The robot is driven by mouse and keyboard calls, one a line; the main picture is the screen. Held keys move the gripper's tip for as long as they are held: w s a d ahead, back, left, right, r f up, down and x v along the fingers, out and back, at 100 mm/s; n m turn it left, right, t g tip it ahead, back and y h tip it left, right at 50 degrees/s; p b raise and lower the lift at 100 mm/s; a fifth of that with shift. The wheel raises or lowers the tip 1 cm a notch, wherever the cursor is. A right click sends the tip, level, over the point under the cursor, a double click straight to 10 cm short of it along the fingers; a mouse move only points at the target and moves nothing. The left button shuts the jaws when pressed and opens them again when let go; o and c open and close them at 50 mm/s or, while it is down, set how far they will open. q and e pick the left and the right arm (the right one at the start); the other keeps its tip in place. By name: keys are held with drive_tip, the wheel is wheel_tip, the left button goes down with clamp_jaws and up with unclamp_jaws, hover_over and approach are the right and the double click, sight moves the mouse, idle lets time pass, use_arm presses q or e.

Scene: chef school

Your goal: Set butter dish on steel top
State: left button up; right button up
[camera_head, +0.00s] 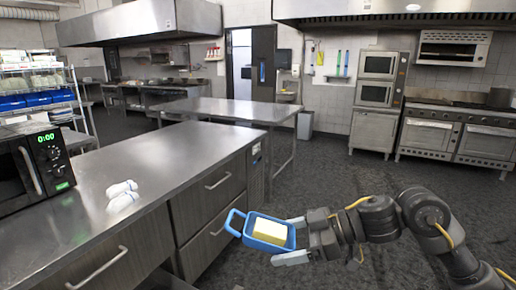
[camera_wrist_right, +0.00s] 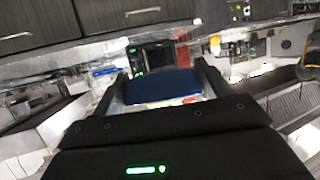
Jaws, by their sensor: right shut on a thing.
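The butter dish (camera_head: 262,242) is a blue tray with a loop handle, holding a pale yellow block of butter (camera_head: 270,230). My right gripper (camera_head: 297,240) is shut on the dish at its right side and holds it in the air, to the right of the counter's drawers. In the right wrist view the blue dish (camera_wrist_right: 174,85) sits between the two fingers. The steel top (camera_head: 150,158) is the shiny counter surface at the left, with wide bare areas. My left gripper is not in view.
A black microwave (camera_head: 32,165) stands at the counter's left end. Two small white objects (camera_head: 121,194) lie on the steel top near it. Another steel table (camera_head: 215,108) stands behind. The dark floor (camera_head: 345,185) at the right is clear; ovens line the far wall.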

drive_tip(key=s+d+f+m+t+h, duration=0.1)
drive_tip(key=s+d+f+m+t, duration=0.1)
drive_tip(key=d+f, duration=0.4)
drive_tip(key=s+d+f+m+t+h, duration=0.1)
drive_tip(key=s+d+f+m+t, duration=0.2)
drive_tip(key=d+f, duration=0.4)
drive_tip(key=s+d+t, duration=0.1)
drive_tip(key=s+d, duration=0.1)
drive_tip(key=d, duration=0.1)
drive_tip(key=shift+m, duration=0.3)
drive_tip(key=shift+d, duration=0.1)
